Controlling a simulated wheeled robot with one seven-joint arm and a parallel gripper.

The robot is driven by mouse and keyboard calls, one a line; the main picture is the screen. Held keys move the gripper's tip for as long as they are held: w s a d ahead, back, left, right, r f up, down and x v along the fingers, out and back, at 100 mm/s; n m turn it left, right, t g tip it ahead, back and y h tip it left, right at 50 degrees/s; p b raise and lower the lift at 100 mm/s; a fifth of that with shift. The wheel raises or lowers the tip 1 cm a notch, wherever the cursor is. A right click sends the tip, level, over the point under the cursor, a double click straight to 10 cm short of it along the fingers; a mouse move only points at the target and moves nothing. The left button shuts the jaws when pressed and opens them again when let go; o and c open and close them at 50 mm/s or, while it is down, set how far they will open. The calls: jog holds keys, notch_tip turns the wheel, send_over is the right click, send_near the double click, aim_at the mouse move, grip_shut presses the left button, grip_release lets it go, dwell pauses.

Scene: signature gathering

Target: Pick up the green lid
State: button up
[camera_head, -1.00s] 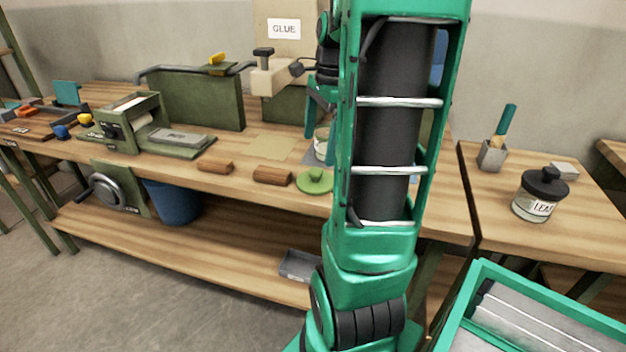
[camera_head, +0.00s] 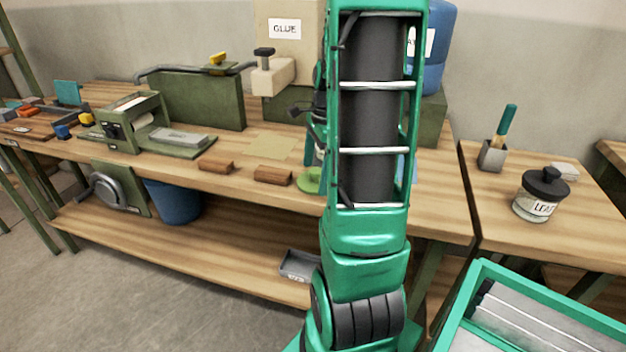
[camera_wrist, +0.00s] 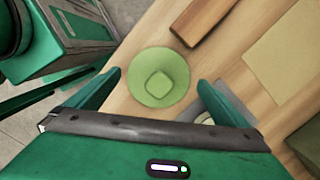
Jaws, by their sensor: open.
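The green lid (camera_head: 309,183) lies flat on the long wooden workbench near its front edge, right of two brown wooden blocks. My arm hides its right part in the head view. In the wrist view the round lid with its squarish knob (camera_wrist: 158,84) shows whole. My gripper (camera_wrist: 163,84) is open and empty, with one finger on each side of the lid in that view. The gap in height between fingers and lid cannot be told. In the head view my gripper is mostly hidden behind my arm.
A brown block (camera_head: 272,175) lies close to the lid, another (camera_head: 216,167) further left. In the wrist view a grey plate (camera_wrist: 222,98) is beside the right finger. A glue container (camera_head: 290,50) and blue container (camera_head: 434,50) stand behind. A jar (camera_head: 535,207) stands on the right table.

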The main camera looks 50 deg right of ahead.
jog(key=shift+f, duration=0.4)
jog(key=c, duration=0.9)
jog(key=shift+r, duration=0.1)
